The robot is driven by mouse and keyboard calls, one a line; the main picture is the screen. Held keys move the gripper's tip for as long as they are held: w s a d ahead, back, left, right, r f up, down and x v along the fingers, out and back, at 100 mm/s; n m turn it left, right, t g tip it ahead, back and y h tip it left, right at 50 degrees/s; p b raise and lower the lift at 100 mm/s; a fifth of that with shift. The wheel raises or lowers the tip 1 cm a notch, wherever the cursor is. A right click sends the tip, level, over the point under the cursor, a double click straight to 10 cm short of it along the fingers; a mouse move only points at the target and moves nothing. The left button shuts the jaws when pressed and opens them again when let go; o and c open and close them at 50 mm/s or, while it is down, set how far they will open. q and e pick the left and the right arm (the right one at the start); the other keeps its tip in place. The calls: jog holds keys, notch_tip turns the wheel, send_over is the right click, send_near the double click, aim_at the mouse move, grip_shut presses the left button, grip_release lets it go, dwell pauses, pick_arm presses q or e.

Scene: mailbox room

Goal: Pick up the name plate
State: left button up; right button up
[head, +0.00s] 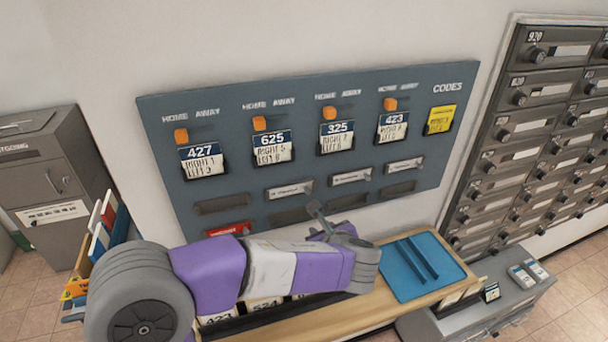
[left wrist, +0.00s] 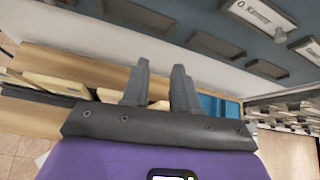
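White name plates sit in slots on the grey-blue wall board (head: 160,120): a left one (head: 289,190), a middle one (head: 352,177) and a right one (head: 404,165). A red plate (head: 228,229) sits lower left, partly hidden by my arm. I cannot tell which plate is meant. My left gripper (head: 318,222) is in front of the board's lower edge, below the white plates. In the left wrist view its fingers (left wrist: 160,72) are apart with nothing between them. A lettered white plate (left wrist: 262,12) shows there at upper right, apart from the fingers. My right gripper is out of view.
A wooden shelf (head: 450,260) runs below the board, with a blue tray (head: 405,280) at its right and cards partly hidden behind my arm. Grey mailboxes (head: 530,120) stand at right, a grey cabinet (head: 55,180) at left. Several board slots are empty.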

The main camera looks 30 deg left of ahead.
pick_arm(q)
jog(key=t+y, duration=0.1)
jog(key=y, duration=0.1)
send_near(309, 192)
jog(key=a, duration=0.2)
jog(key=x, duration=0.4)
jog(key=d+x, duration=0.1)
jog(key=x, duration=0.2)
jog(key=shift+w+f, duration=0.3)
jog(key=shift+w, duration=0.05)
grip_shut()
